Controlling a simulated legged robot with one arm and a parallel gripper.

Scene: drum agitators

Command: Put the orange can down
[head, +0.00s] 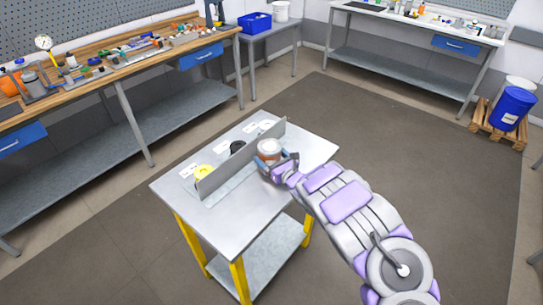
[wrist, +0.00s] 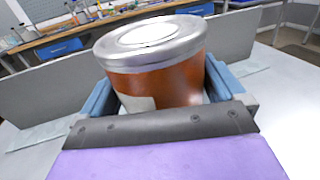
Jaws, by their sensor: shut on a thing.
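The orange can (head: 269,150) has a silver lid and sits between the fingers of my gripper (head: 279,165), over the near right part of the small table. In the wrist view the can (wrist: 158,75) stands upright, slightly tilted in the picture, with my gripper's blue fingers (wrist: 160,95) on either side of it. My gripper is shut on it. The can's lower part is hidden behind my gripper, so I cannot tell whether it touches the tabletop.
The grey table (head: 235,222) has yellow legs. An upright grey panel (head: 240,160) crosses it just behind the can. Beyond the panel lie a yellow ring (head: 203,171), a black one (head: 237,147) and a white one (head: 266,125). The tabletop's front part is clear.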

